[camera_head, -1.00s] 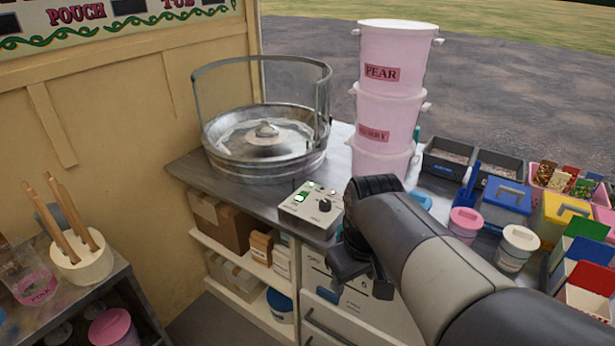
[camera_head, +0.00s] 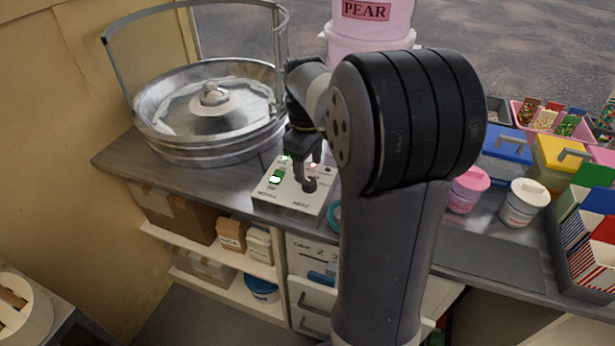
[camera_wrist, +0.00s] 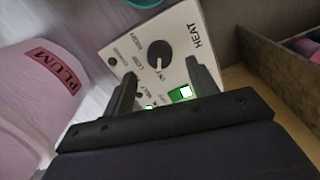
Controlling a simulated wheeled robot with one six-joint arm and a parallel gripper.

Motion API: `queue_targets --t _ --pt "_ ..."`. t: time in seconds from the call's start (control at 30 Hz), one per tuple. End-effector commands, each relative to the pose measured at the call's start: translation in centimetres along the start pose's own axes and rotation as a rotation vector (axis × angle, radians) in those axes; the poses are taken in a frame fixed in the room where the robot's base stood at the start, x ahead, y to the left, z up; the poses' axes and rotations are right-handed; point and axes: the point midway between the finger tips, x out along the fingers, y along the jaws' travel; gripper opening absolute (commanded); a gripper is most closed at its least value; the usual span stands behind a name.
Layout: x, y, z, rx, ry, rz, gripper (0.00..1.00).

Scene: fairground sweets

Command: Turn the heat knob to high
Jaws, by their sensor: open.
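The heat knob (camera_wrist: 159,54) is a round black dial with a white pointer line, on a pale control box (camera_head: 278,200). In the wrist view the word HEAT is beside it, and the pointer faces the gripper side; the small setting labels are hard to read. My gripper (camera_wrist: 161,72) is open, its two fingers spread on either side below the knob in the picture. I cannot tell whether they touch anything. In the head view my gripper (camera_head: 300,168) hangs just over the box, close to the knob (camera_head: 309,185). A lit green switch (camera_wrist: 181,93) sits near the right finger.
A metal spinner bowl (camera_head: 210,125) with a guard stands behind left of the box. Pink tubs (camera_head: 368,45) are stacked behind my arm, and a PLUM tub (camera_wrist: 45,90) fills the wrist view's left. Lidded jars (camera_head: 525,203) stand to the right.

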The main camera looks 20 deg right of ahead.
Motion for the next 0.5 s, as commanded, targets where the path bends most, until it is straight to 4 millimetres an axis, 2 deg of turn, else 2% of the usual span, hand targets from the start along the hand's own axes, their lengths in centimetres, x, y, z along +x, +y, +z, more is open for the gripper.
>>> queue_targets --t 0.03,0.2,0.33,0.5 --pt "1.1 0.0 0.1 0.001 -0.003 -0.002 0.55" --pt "3.6 0.0 0.0 0.001 -0.001 -0.001 0.55" --pt "4.6 0.0 0.0 0.001 0.0 0.0 0.55" --pt "5.0 0.0 0.0 0.001 0.0 0.0 0.55"
